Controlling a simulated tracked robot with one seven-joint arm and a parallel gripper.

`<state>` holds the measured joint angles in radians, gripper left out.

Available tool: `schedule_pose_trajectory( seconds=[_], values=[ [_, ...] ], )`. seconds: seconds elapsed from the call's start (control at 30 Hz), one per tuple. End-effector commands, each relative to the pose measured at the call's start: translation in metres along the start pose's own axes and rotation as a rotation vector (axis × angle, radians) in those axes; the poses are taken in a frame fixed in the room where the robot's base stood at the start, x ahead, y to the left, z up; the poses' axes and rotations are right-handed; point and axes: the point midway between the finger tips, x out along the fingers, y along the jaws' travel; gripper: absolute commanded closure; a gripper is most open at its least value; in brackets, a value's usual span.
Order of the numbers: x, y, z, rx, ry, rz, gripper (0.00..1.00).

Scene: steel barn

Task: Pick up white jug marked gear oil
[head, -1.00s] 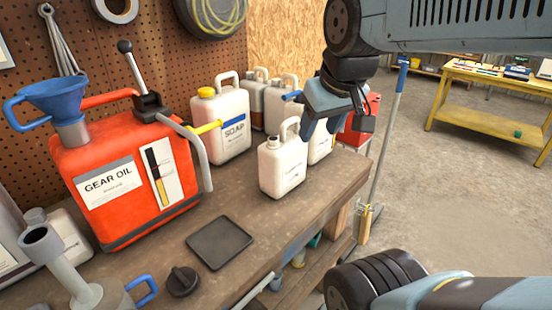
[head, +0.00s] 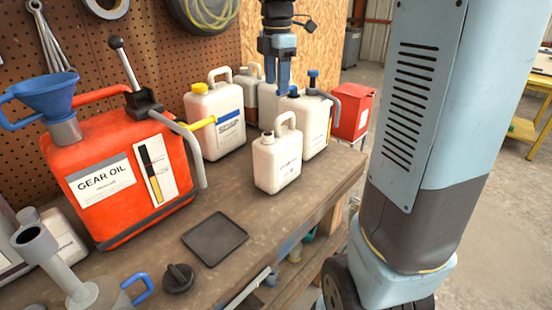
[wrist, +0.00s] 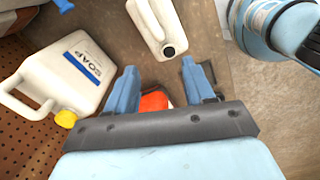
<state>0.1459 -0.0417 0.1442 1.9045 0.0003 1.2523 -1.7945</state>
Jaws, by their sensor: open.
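A small white jug (head: 277,165) with a handle and a dark neck opening stands upright on the bench; its label is too small to read. A white jug with an open dark neck also shows in the wrist view (wrist: 158,25), beyond my fingertips. The words GEAR OIL are readable on a red can (head: 120,175) with a blue funnel, at the left. My gripper (head: 277,88) is open, points down and hangs behind and above the small jug, apart from it. In the wrist view my fingers (wrist: 160,85) are spread with nothing held between them.
A white SOAP jug (head: 214,122) with a yellow cap stands left of my gripper. A white jug with a blue cap (head: 315,125) stands to its right. A red box (head: 352,110) is behind. A dark tray (head: 215,240) and black knob (head: 179,280) lie in front.

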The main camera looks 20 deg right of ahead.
Motion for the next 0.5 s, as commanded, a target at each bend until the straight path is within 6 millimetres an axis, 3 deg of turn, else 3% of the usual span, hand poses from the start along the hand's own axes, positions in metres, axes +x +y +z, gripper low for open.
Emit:
schedule_pose_trajectory(
  seconds=[0.27, 0.5],
  values=[
    [0.013, 0.013, 0.004, -0.109, 0.014, -0.026, 0.47],
    [0.053, 0.011, 0.004, -0.107, 0.014, -0.027, 0.47]
  ],
)
